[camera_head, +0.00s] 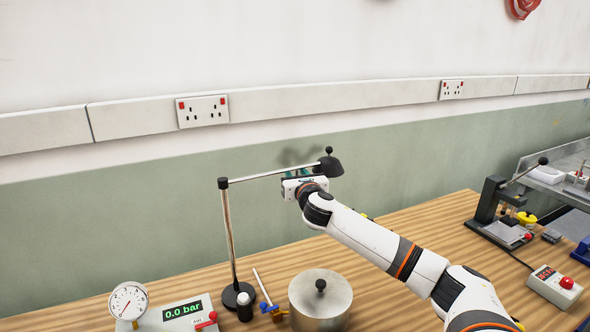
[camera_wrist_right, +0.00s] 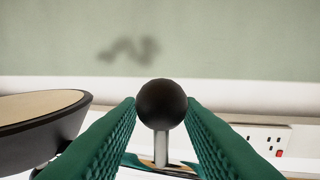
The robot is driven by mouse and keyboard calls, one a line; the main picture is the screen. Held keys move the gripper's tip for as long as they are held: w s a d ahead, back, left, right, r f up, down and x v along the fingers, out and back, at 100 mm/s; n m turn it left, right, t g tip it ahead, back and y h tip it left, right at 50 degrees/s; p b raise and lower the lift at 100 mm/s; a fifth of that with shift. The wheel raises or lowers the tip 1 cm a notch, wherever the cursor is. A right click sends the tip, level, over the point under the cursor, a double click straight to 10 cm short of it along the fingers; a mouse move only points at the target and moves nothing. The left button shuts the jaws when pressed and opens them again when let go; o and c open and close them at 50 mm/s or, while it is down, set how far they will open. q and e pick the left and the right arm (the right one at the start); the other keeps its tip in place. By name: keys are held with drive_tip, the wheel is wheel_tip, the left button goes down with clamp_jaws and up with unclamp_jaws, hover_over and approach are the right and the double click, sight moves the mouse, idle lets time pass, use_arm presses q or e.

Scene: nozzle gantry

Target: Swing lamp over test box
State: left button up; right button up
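The lamp has a black round base (camera_head: 238,295), a thin upright pole (camera_head: 230,236) and an arm reaching right to a black shade (camera_head: 328,168). The shade (camera_wrist_right: 40,112) shows its cream underside in the right wrist view. My right gripper (camera_head: 300,177) is at the lamp arm, just left of the shade. Its green fingers are against both sides of a black ball knob (camera_wrist_right: 162,104) on a short metal stem, which is hidden in the head view. I cannot tell for certain which thing is the test box; a grey box with a "0.0 bar" display (camera_head: 185,312) stands front left. My left gripper is not in view.
A metal drum (camera_head: 322,302) with a black knob and a dial gauge (camera_head: 129,302) stand near the lamp base. A lever press (camera_head: 490,200) and a red-button box (camera_head: 554,285) are at the right. The wall is close behind the lamp. The bench middle is mostly clear.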

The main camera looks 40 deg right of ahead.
drive_tip(key=shift+w+d, duration=0.2)
drive_tip(key=shift+w, duration=0.3)
drive_tip(key=shift+c, duration=0.5)
drive_tip(key=c, duration=0.6)
clamp_jaws()
drive_tip(key=shift+s+a+f, duration=0.1)
drive_tip(key=shift+a, duration=0.05)
